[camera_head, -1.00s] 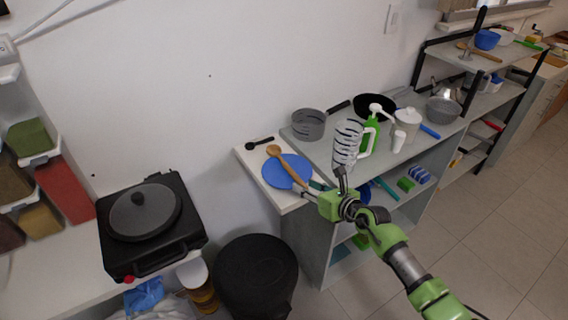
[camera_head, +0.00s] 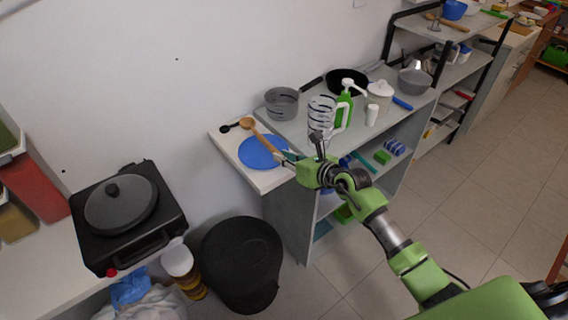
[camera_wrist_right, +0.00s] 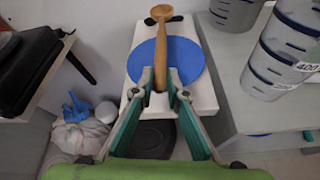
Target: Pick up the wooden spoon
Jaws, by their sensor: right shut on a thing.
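The wooden spoon (camera_head: 262,136) shows in the head view over the blue plate (camera_head: 256,157), its bowl end toward the wall. In the right wrist view the spoon (camera_wrist_right: 161,42) points away from me, and its handle runs between the fingertips. My right gripper (camera_head: 283,159) is shut on the handle. It also shows in the right wrist view (camera_wrist_right: 160,84), over the near part of the blue plate (camera_wrist_right: 186,60). My left gripper is not in view.
The plate lies on a white counter end (camera_head: 225,146). A black spoon (camera_head: 236,125) lies near the wall. A measuring cup (camera_head: 321,115), a grey pot (camera_head: 282,102) and a green bottle (camera_head: 343,113) stand to the right. A black bin (camera_head: 240,260) stands on the floor below.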

